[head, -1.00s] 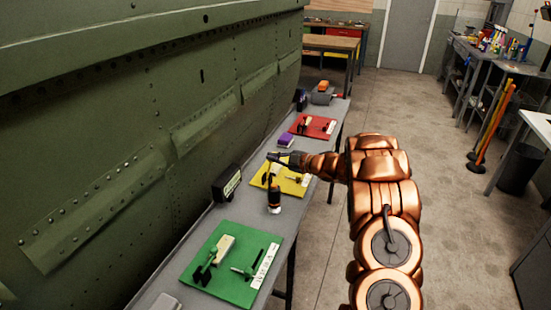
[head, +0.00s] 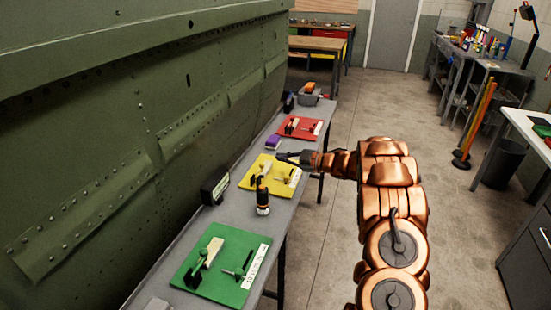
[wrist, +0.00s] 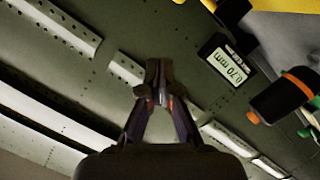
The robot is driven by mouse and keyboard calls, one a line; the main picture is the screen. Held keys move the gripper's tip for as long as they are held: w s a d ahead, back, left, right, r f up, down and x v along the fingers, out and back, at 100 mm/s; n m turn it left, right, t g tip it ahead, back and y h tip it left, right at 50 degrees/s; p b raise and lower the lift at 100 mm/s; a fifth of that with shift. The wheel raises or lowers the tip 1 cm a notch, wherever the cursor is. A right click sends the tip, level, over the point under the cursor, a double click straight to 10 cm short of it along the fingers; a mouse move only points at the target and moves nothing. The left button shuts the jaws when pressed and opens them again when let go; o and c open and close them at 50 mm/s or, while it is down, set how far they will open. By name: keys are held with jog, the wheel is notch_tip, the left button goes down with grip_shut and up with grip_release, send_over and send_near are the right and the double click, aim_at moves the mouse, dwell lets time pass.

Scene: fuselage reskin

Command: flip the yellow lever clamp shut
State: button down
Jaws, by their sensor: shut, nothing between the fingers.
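The yellow board (head: 292,188) lies on the grey bench, and its corner shows at the top right of the wrist view (wrist: 290,5). The yellow lever clamp (head: 263,169) is on the left part of this board; it is small and partly hidden, so I cannot tell its lever's position. My gripper (head: 281,156) is above the far edge of the yellow board, to the right of the clamp, pointing left toward the green fuselage. In the wrist view my gripper (wrist: 158,90) has its fingertips together, with nothing between them. I see no contact with the clamp.
A black and orange tool (head: 263,198) stands at the board's near edge. A black digital gauge (head: 214,186) is beside the fuselage skin (head: 90,130). A green board (head: 222,282) lies nearer, a red board (head: 300,128) and purple block (head: 273,142) farther.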

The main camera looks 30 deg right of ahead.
jog(key=shift+v, duration=1.3)
jog(key=shift+w+d, duration=0.15)
jog(key=shift+d, duration=0.05)
jog(key=w+d+r+m+t+h, duration=0.1)
jog(key=w+d+r+m+h, duration=0.3)
jog(key=r+h, duration=0.45)
jog(key=s+a+r+m+g+h, duration=0.2)
jog(key=s+r+m+g+h, duration=0.1)
jog(key=s+r+m+h, duration=0.35)
jog(key=s+a+f+m+g+y, duration=0.1)
jog(key=s+a+f+g+y, duration=0.1)
jog(key=s+a, duration=0.8)
jog(key=s+a+f+m+g+y, duration=0.2)
jog(key=s+a, duration=0.9)
jog(key=s, duration=1.1)
jog(key=s+a+f+m+g+y, duration=0.1)
jog(key=s+a+f+g+y, duration=0.1)
jog(key=s+a+f+g, duration=0.3)
jog(key=s+a+g, duration=0.4)
jog(key=s+a, duration=0.1)
jog(key=s, duration=0.6)
jog(key=shift+a+f+m, duration=0.25)
jog(key=shift+m, duration=0.1)
